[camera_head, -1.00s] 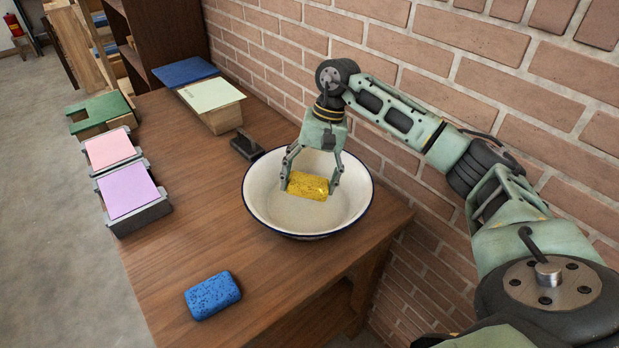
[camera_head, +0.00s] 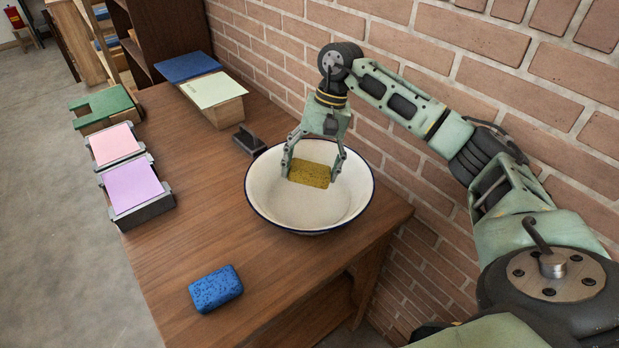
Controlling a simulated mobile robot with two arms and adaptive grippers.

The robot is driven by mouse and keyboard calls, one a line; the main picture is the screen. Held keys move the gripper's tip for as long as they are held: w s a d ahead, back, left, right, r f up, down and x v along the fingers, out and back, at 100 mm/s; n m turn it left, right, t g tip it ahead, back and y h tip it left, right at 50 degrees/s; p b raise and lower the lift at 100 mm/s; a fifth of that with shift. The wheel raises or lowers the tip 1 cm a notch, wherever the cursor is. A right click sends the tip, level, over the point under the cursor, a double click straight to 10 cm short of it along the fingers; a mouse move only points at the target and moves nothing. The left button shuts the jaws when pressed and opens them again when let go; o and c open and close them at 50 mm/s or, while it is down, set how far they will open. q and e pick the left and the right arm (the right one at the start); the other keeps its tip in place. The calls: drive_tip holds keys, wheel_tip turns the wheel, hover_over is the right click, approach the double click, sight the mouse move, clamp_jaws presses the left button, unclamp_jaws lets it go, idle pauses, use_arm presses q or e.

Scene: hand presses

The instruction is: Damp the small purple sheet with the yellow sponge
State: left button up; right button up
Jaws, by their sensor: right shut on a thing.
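My right gripper (camera_head: 311,171) is shut on the yellow sponge (camera_head: 309,177), with one finger at each end of it. The sponge looks dark yellow-brown and is over the white bowl (camera_head: 340,213) with a dark blue rim. I cannot tell how far it is above the bowl's bottom. The small purple sheet (camera_head: 132,186) lies flat on a grey metal holder at the left edge of the table, well left of the bowl. My left gripper is not in view.
A blue sponge (camera_head: 215,289) lies at the front of the wooden table (camera_head: 200,215). A pink sheet (camera_head: 113,144) lies behind the purple one. A small dark block (camera_head: 249,141) stands left of the bowl. Pale green paper (camera_head: 212,90) and a brick wall are behind.

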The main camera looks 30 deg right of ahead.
sight(305, 168)
drive_tip(key=shift+r+p, duration=1.45)
drive_tip(key=shift+r, duration=1.5)
drive_tip(key=shift+r+p, duration=1.15)
drive_tip(key=shift+r, duration=0.9)
drive_tip(key=shift+a, duration=0.1)
